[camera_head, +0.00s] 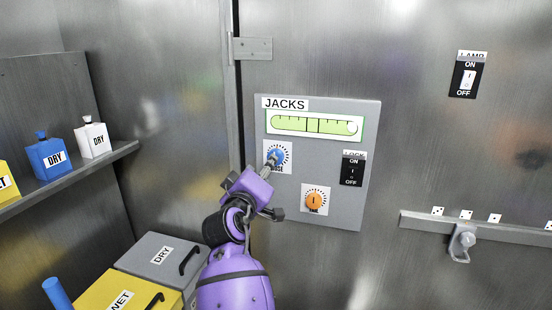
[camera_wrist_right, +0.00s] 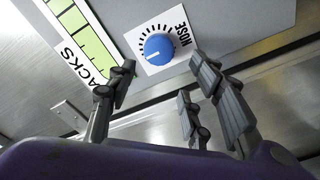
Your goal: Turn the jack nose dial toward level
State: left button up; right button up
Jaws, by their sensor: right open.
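The blue nose dial (camera_head: 279,156) sits on the grey jacks panel (camera_head: 335,205), partly hidden by my right gripper (camera_head: 270,186) in the head view. In the right wrist view the blue dial (camera_wrist_right: 158,47) shows whole, with a white pointer line and the NOSE label beside it. My right gripper (camera_wrist_right: 163,64) is open, its fingers on either side of the dial's near edge with gaps to it. The green level gauge (camera_head: 310,125) is above the dial; a pale round bubble shows at its right end. My left gripper is not in view.
An orange dial (camera_head: 314,201) and a black lock switch (camera_head: 352,170) are on the same panel, close by. A lamp switch (camera_head: 467,77) and a latch (camera_head: 462,242) are to the right. Lidded boxes (camera_head: 160,262) and a shelf with bottles (camera_head: 47,157) are at left.

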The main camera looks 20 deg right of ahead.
jog(key=d+x, duration=0.1)
jog(key=x, duration=0.6)
jog(key=shift+d+p, duration=0.2)
jog(key=shift+p, duration=0.15)
jog(key=c, duration=1.1)
